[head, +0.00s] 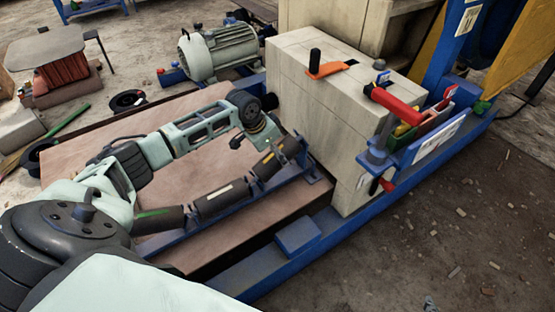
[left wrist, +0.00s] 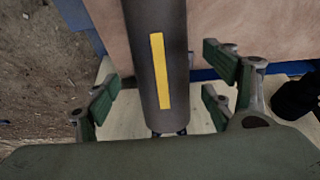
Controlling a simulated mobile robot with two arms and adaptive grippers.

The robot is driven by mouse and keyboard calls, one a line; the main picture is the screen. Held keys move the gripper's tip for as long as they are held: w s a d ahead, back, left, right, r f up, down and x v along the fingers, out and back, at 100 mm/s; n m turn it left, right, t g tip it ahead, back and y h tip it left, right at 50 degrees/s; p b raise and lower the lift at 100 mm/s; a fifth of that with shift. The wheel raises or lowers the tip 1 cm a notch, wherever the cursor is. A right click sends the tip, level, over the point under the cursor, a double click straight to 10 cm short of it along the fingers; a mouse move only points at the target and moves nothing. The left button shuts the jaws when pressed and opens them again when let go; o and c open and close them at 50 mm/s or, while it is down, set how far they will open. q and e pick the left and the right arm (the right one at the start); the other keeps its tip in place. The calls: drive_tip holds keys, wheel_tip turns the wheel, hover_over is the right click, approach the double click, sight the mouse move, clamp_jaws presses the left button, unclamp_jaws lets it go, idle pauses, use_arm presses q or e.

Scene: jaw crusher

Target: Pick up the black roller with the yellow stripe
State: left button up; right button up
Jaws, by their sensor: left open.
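The black roller with the yellow stripe (head: 267,164) lies at the far end of a row on a blue rack, beside the pale block of the machine. In the left wrist view the roller (left wrist: 157,30) runs top to bottom through the middle, with its stripe facing the camera. My left gripper (head: 262,143) is over this roller. It is open, and its green-padded fingers (left wrist: 157,98) stand on both sides of the roller with gaps between.
A black roller with a white stripe (head: 222,201) and one with a green stripe (head: 158,220) lie along the same blue rack. The pale machine block (head: 335,115) rises just right of the gripper. A grey motor (head: 219,52) stands behind. The brown board (head: 110,120) is partly bare.

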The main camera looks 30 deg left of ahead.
use_arm(q)
drive_tip(key=b+x, duration=0.1)
drive_tip(key=x, duration=0.3)
drive_tip(key=shift+a, duration=0.15)
use_arm(e)
drive_tip(key=w+a+r+t+y, duration=0.1)
drive_tip(key=w+a+r+t, duration=0.1)
drive_tip(key=w+r+t, duration=0.3)
drive_tip(key=shift+w+a+r, duration=0.35)
drive_tip(key=shift+w+r, duration=0.5)
drive_tip(key=shift+r, duration=0.05)
use_arm(q)
clamp_jaws()
drive_tip(key=shift+w+r, duration=0.1)
drive_tip(key=shift+w, duration=0.05)
